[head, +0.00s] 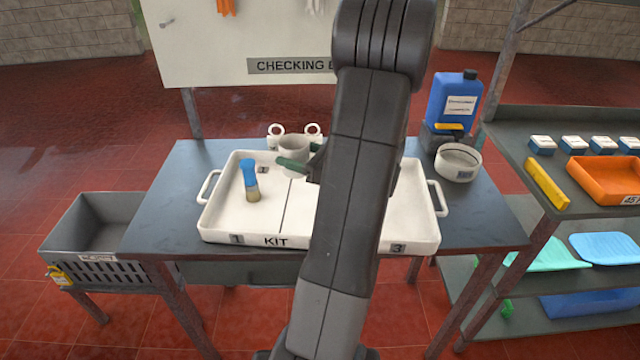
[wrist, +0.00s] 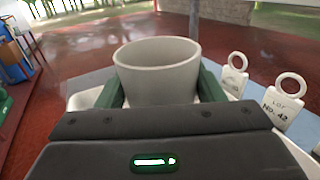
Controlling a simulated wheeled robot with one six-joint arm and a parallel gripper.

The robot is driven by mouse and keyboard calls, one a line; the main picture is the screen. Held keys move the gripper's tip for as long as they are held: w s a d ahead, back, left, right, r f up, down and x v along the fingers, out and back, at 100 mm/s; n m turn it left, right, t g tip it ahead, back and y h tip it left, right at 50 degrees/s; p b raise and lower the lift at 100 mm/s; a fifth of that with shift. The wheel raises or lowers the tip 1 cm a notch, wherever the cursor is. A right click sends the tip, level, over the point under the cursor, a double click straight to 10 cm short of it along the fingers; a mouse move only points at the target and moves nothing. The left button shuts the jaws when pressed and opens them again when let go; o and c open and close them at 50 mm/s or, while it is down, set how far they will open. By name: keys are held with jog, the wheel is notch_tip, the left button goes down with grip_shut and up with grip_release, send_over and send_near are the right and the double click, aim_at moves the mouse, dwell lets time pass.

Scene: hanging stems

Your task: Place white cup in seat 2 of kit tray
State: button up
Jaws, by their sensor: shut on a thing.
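A white cup (wrist: 160,80) is held upright between the green fingers of my gripper (wrist: 158,98), one finger on each side. In the head view the cup (head: 292,153) shows above the back part of the white kit tray (head: 222,213). I cannot tell how high above the tray it is. My gripper (head: 300,163) is shut on the cup. The tray carries a label 1 at front left and a 3 at front right. My arm hides the middle of the tray, including most of seat 2. A blue-capped bottle (head: 250,180) stands in the left seat.
Two white ringed tags (head: 312,133) stand behind the tray. A blue jug (head: 455,100) and a round white container (head: 458,162) are at the table's back right. A grey bin (head: 95,225) is left of the table. A shelf with an orange tray (head: 607,180) is at right.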

jog(key=shift+w+f, duration=0.25)
jog(key=shift+s+f, duration=0.1)
jog(key=shift+f, duration=4.65)
jog(key=o, duration=1)
jog(key=shift+c, duration=0.2)
jog(key=shift+b+v, duration=0.6)
jog(key=shift+v, duration=3.15)
